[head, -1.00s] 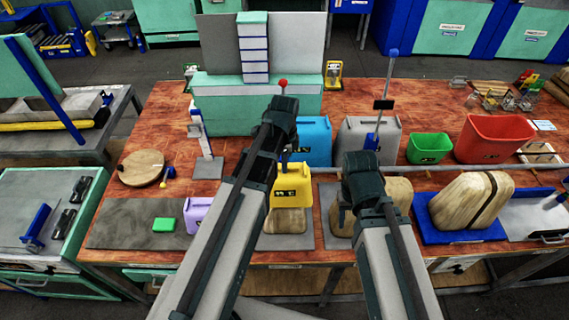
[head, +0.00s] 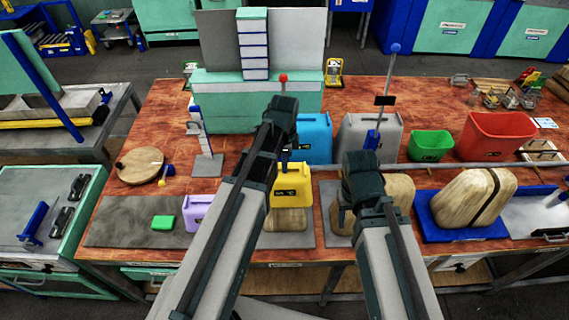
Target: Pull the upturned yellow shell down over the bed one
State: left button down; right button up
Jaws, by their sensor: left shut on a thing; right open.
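The yellow shell (head: 292,189) is upright in the middle of the bench with a dark label on its front. My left gripper (head: 287,166) is shut on its top. Below the shell, the lower part of a wooden form (head: 286,220) shows on a grey plate (head: 291,240). The shell covers the form's upper part, and I cannot tell how far down it sits. My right gripper (head: 343,212) is open in front of another wooden form (head: 400,193), partly hiding it; I cannot tell whether they touch.
A blue container (head: 315,138) and a grey container (head: 374,140) stand behind. A banded wooden form (head: 473,200) sits on a blue tray (head: 430,229) at right. A lilac container (head: 196,211) and a green block (head: 163,222) are at left. The front-left mat (head: 120,222) has free room.

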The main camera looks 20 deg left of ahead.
pick_arm(q)
jog(key=shift+f, duration=0.1)
notch_tip(320, 180, down, 16)
jog(key=b, duration=1.5)
jog(key=shift+r+b, duration=0.25)
jog(key=shift+b, duration=0.1)
jog(key=shift+f+b, duration=0.55)
jog(key=c, duration=0.9)
grip_release()
jog(key=shift+r, duration=0.15)
notch_tip(320, 180, up, 14)
jog(key=p, duration=1.4)
jog(key=shift+f, duration=0.2)
